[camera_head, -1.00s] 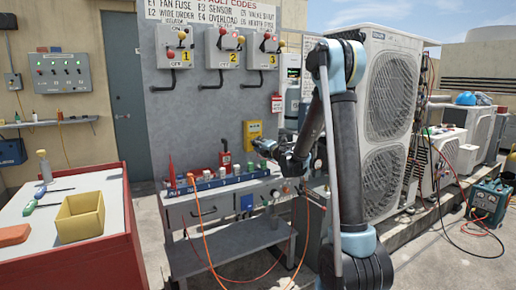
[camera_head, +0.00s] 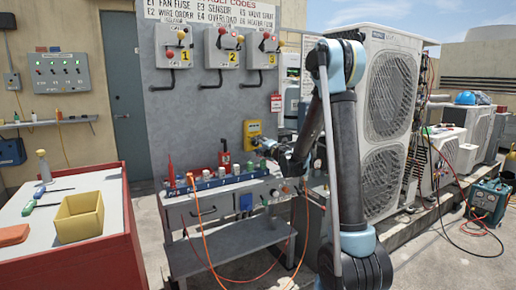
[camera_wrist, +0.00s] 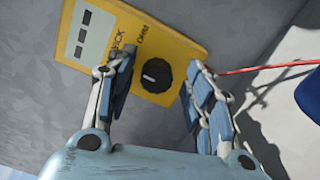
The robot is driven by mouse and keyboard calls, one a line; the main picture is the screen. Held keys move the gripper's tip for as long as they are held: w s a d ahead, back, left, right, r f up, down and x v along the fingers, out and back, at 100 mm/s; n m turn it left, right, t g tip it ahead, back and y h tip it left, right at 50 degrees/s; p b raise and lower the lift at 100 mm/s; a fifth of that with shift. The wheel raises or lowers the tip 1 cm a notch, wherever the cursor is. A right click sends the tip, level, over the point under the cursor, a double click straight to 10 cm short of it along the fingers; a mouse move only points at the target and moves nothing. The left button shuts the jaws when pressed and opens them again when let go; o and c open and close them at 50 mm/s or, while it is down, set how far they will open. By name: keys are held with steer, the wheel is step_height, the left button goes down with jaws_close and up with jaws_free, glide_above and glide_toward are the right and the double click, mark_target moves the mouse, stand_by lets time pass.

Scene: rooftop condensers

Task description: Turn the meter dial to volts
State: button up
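The yellow meter (camera_head: 252,131) is mounted on the grey panel, beyond my gripper in the head view. In the wrist view the meter (camera_wrist: 171,38) fills the top middle, with a pale display at its left. Its round black dial (camera_wrist: 157,75) has a white pointer mark, and printed words stand above it, one apparently "OHM". My gripper (camera_wrist: 155,85) is open, with one finger to each side of the dial. I cannot tell whether the fingers touch it. In the head view my gripper (camera_head: 268,146) is just below and right of the meter.
A workbench (camera_head: 222,200) with a blue rail and several small items stands below the meter. A red lead (camera_wrist: 270,68) runs out to the right of the meter. An outdoor condenser (camera_head: 385,110) stands to the right. A red-sided table (camera_head: 128,225) is at left.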

steer(key=v, duration=1.2)
